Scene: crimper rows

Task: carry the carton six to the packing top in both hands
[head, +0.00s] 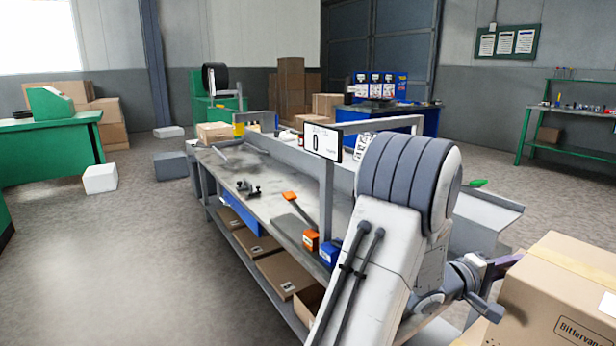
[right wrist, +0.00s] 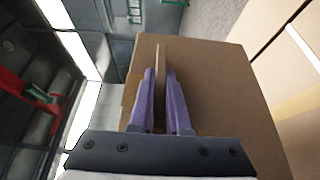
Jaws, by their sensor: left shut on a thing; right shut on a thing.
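A large brown carton (head: 560,295) with the print "Bittervan..." stands at the lower right of the head view, cut off by the frame edge. My left gripper (head: 506,265) is at its left upper edge, with purple fingers shut on it; the fingertips are partly hidden. In the right wrist view, my right gripper (right wrist: 160,82) has two purple fingers shut on a thin upright brown board of a carton (right wrist: 225,90), whose broad face fills the middle. I cannot read a number six on it. I cannot tell which table is the packing top.
A long grey workbench (head: 265,190) with tools and a display (head: 322,142) reading 0 runs ahead, with cartons on its lower shelf. A green table (head: 50,125) and white block (head: 100,179) are left. Another carton (right wrist: 280,65) shows right in the wrist view. Left floor is open.

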